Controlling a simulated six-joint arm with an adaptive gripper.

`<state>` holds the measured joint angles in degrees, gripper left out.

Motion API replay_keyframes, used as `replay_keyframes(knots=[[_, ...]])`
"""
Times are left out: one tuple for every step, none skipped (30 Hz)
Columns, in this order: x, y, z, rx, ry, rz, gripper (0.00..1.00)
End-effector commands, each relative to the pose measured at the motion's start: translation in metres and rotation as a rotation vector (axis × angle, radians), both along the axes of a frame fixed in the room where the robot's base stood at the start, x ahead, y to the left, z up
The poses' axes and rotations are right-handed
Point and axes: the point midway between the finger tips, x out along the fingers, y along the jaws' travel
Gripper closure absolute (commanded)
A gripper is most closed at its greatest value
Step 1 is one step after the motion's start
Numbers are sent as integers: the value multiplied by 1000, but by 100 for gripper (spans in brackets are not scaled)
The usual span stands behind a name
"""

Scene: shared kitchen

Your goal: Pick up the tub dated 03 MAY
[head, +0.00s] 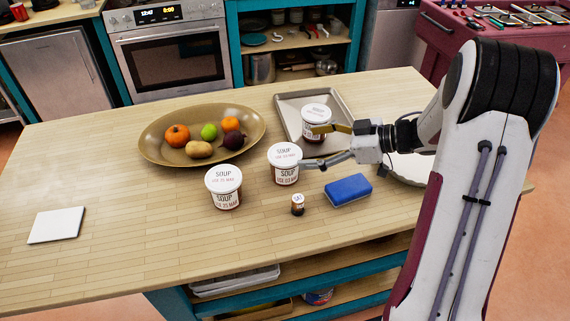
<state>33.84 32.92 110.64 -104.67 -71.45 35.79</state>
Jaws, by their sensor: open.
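Three white soup tubs with dark contents show in the head view. The middle tub (284,166) stands on the wooden table, and its small print seems to read 03 MAY. The left tub (224,189) has a different-looking date, perhaps 05 or 25 MAY. The back tub (316,113) stands at the metal tray, its date too small to read. My gripper (308,146) is open and empty, pointing left, just right of the middle tub. Its near finger reaches that tub's right edge; I cannot tell if they touch. Its far finger crosses in front of the back tub.
A blue sponge (348,190) and a small dark jar (297,205) lie near the gripper. The metal tray (287,103) is at the back. A white card (56,226) lies far left, with bare table between.

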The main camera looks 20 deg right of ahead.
Motion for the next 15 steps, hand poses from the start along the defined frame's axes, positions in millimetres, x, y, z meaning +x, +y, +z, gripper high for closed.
replay_keyframes(knots=[[-4, -1, -4, 16, 12, 15, 22], [-7, 0, -5, 22, 19, 24, 22], [-9, 0, -7, 30, 25, 34, 22], [-11, 0, -8, 35, 27, 39, 22], [-12, 0, -8, 38, 30, 43, 22], [-13, 1, -8, 40, 32, 46, 22], [-13, 1, -9, 41, 33, 48, 22], [-13, 1, -9, 42, 33, 49, 22], [-13, 1, -9, 42, 33, 49, 22], [-13, 1, -9, 41, 33, 49, 22], [-13, 1, -9, 41, 33, 49, 22], [-13, 1, -9, 40, 32, 48, 22], [-13, 1, -8, 40, 32, 48, 22], [-13, 1, -8, 40, 32, 48, 22], [-13, 1, -9, 40, 32, 48, 22]])
